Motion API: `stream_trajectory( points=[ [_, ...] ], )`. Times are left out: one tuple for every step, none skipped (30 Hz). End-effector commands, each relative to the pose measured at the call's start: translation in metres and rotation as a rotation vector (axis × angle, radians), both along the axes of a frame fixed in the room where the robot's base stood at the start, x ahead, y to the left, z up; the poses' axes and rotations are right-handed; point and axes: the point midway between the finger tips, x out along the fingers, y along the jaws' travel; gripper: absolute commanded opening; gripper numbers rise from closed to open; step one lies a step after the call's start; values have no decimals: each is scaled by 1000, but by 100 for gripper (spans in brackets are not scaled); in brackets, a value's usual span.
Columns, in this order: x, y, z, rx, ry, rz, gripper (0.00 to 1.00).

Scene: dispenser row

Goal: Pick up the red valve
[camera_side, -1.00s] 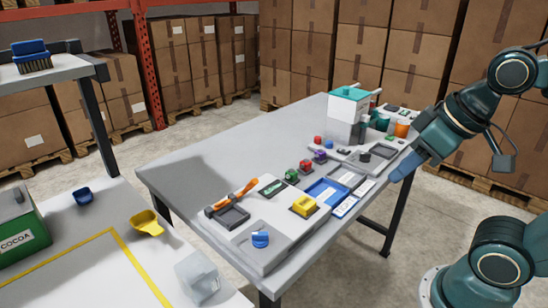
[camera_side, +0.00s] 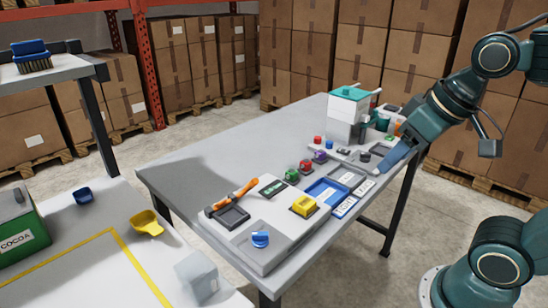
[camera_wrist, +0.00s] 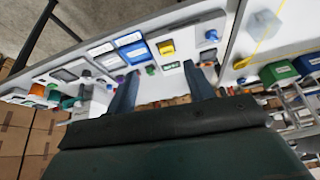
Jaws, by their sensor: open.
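The red valve (camera_side: 306,166) sits on the grey dispenser board in the side view, between a green valve (camera_side: 292,176) and a purple valve (camera_side: 320,157). My gripper (camera_side: 390,163) hangs in the air at the right edge of the table, to the right of the valves and apart from them. In the wrist view my gripper (camera_wrist: 162,84) shows two dark fingers spread apart with nothing held between them. A green valve (camera_wrist: 151,70) shows between the fingers there. I cannot make out the red valve in the wrist view; the left finger may hide it.
A yellow block (camera_side: 304,206), a blue tray (camera_side: 326,192), an orange-handled tool (camera_side: 235,197) and a blue knob (camera_side: 260,239) are on the board. A white box with a teal lid (camera_side: 349,101) stands behind. The table's left part (camera_side: 195,165) is clear.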

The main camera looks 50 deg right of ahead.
Motion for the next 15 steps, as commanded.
stream_trajectory(
  points=[
    [8, -2, 4, 10, 12, -29, 53],
    [12, -3, 6, 19, 18, -49, 53],
    [19, -5, 9, 29, 27, -79, 53],
    [25, -6, 12, 37, 33, -100, 53],
    [30, -8, 14, 47, 42, -125, 53],
    [38, -10, 17, 59, 52, -158, 53],
    [44, -11, 19, 67, 60, -183, 53],
    [51, -13, 21, 75, 67, -209, 53],
    [59, -16, 24, 88, 77, -243, 53],
    [65, -18, 25, 96, 85, -268, 53],
    [72, -20, 27, 104, 92, -293, 53],
    [80, -22, 28, 116, 101, -328, 53],
    [86, -25, 29, 124, 109, -354, 53],
    [93, -27, 30, 132, 116, -380, 53],
    [102, -30, 30, 143, 125, -414, 53]
  ],
)
